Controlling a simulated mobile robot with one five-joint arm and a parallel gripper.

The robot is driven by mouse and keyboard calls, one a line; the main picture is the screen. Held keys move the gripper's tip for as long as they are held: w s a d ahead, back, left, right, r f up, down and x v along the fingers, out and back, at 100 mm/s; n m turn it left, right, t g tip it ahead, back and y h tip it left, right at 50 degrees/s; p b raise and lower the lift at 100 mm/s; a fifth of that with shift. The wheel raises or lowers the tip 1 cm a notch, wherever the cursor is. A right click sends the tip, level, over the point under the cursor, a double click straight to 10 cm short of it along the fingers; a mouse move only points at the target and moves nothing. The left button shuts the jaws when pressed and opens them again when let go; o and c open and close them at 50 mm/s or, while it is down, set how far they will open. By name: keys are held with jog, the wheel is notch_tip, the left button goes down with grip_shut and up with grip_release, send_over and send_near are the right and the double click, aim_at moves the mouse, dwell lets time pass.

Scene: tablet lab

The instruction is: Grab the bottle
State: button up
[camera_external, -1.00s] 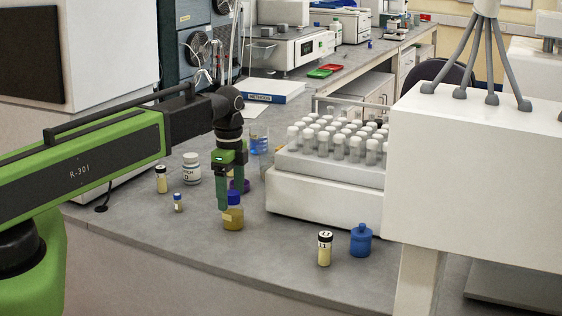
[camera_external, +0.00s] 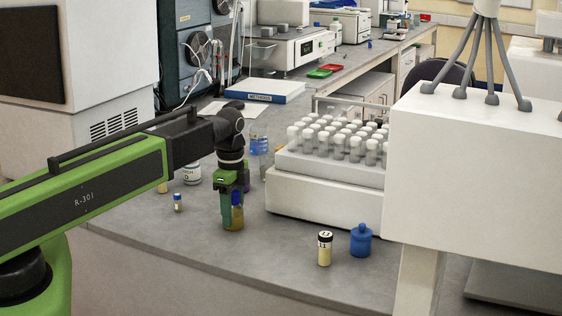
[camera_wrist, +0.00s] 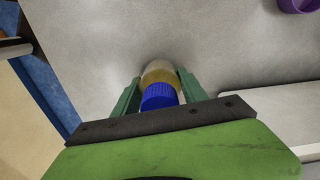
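The bottle (camera_external: 236,221) with amber contents stands upright on the grey bench. My gripper (camera_external: 236,205) is low over it, and one green finger covers part of its left side. In the wrist view the bottle's blue cap (camera_wrist: 159,96) and amber body (camera_wrist: 160,73) sit between the two green fingers of my gripper (camera_wrist: 159,82). The fingers are spread to either side of the bottle with very little gap; firm contact cannot be made out.
A vial rack (camera_external: 330,165) stands to the right. A cream vial (camera_external: 325,249) and a blue container (camera_external: 361,241) stand front right. A small vial (camera_external: 178,203) and a white jar (camera_external: 192,174) are to the left. A purple object (camera_wrist: 297,4) shows in the wrist view.

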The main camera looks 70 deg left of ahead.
grip_shut()
jog(key=r+p, duration=0.5)
jog(key=shift+d+r, duration=0.15)
jog(key=shift+d, duration=0.1)
jog(key=w+d+r+p, duration=0.1)
jog(key=d+r+p, duration=0.4)
jog(key=d, duration=0.6)
jog(key=shift+r+p, duration=0.3)
jog(key=shift+p, duration=0.2)
